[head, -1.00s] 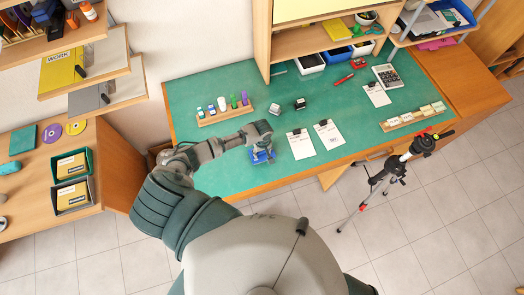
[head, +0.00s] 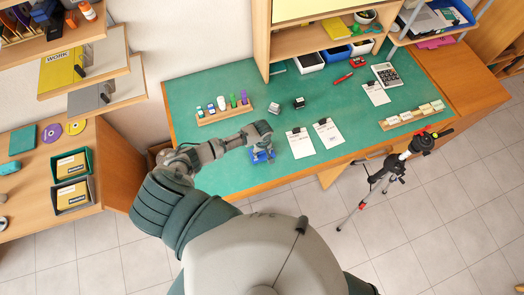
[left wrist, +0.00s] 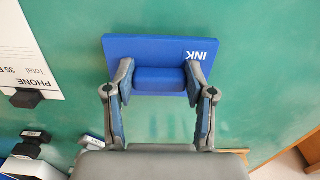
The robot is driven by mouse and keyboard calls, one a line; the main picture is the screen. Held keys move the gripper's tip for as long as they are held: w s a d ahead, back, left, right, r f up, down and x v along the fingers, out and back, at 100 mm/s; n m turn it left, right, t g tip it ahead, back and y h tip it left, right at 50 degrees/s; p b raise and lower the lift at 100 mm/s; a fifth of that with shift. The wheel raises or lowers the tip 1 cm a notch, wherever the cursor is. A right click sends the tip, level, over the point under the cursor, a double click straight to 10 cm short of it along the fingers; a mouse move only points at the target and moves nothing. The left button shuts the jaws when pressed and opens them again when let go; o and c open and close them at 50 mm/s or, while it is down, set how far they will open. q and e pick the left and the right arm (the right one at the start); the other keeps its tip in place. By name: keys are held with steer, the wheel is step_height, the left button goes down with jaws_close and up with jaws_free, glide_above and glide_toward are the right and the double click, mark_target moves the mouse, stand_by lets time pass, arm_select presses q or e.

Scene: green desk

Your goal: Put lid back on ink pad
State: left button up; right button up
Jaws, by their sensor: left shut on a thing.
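A blue lid (left wrist: 190,49) marked INK, with a raised blue grip block (left wrist: 160,80), shows in the left wrist view. My left gripper (left wrist: 160,88) is shut on this block, one finger at each end. In the head view my left gripper (head: 261,146) is over the front part of the green desk, with blue showing (head: 263,157) beneath it. I cannot tell the ink pad's base apart from the lid, nor whether the lid touches it. My right gripper is not in view.
Two papers with clips (head: 301,144) (head: 328,133) lie right of the gripper. Two small stamps (head: 274,108) (head: 299,103) stand behind it. A rack with colored pieces (head: 225,113) is at the back left. The green desk (head: 215,175) is clear around the gripper's front and left.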

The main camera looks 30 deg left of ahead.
arm_select(q)
steer(key=o, duration=1.1)
steer(key=shift+o, duration=0.2)
steer(key=shift+r, duration=0.25)
step_height(320, 180, up, 11)
steer(key=shift+r, duration=0.2)
